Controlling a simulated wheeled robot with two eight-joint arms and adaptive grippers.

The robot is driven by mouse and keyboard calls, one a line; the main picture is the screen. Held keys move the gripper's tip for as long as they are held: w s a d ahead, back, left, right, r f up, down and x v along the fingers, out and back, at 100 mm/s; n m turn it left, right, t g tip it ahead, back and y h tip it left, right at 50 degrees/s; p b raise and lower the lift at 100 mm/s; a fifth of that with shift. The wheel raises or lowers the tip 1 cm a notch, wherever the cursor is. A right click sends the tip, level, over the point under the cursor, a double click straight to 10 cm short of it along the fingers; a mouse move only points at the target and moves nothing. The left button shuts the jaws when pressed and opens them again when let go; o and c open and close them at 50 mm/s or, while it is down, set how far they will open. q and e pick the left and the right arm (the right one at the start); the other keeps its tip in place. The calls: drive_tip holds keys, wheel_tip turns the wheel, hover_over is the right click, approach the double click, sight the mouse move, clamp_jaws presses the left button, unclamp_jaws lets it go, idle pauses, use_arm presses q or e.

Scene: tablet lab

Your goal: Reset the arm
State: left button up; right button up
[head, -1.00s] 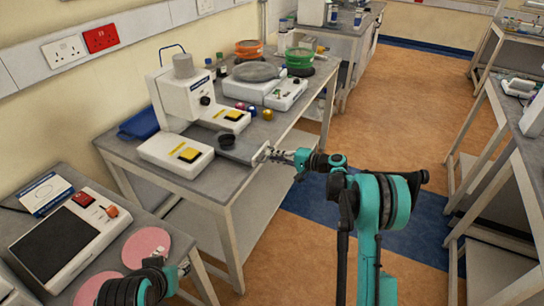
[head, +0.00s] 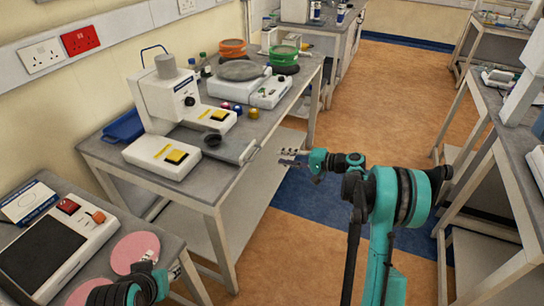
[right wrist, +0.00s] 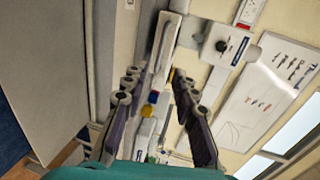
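My right gripper (head: 292,158) is in the air just off the front edge of the grey bench (head: 205,190). In the right wrist view its two fingers (right wrist: 155,105) stand apart with nothing between them. My right arm (head: 385,200) comes up from the bottom right of the head view. My left arm (head: 130,288) shows only as a teal and black part at the bottom left, beside the pink discs (head: 134,252). The left fingers cannot be made out.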

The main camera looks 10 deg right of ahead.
drive_tip(key=shift+v, duration=0.9)
drive_tip(key=s+a+r+n+g+h, duration=0.1)
drive_tip(key=s+a+r+h, duration=0.25)
drive_tip(key=s, duration=0.35)
drive_tip(key=s+a+r+n+g+h, duration=0.1)
drive_tip(key=s+a+r+g+h, duration=0.1)
drive_tip(key=s+a, duration=0.4)
drive_tip(key=s+d+f+n+h, duration=0.1)
drive_tip(key=s+h, duration=0.1)
drive_tip(key=s, duration=0.5)
drive_tip(key=s+d+f+n+h, duration=0.1)
drive_tip(key=s+d+n+h, duration=0.1)
drive_tip(key=s, duration=0.6)
drive_tip(key=s+d+f+n+t+h, duration=0.1)
drive_tip(key=s+n+h, duration=0.1)
drive_tip(key=s, duration=0.5)
drive_tip(key=shift+s+d+h, duration=0.2)
drive_tip(key=shift+d+h, duration=0.05)
drive_tip(key=shift+h, duration=0.3)
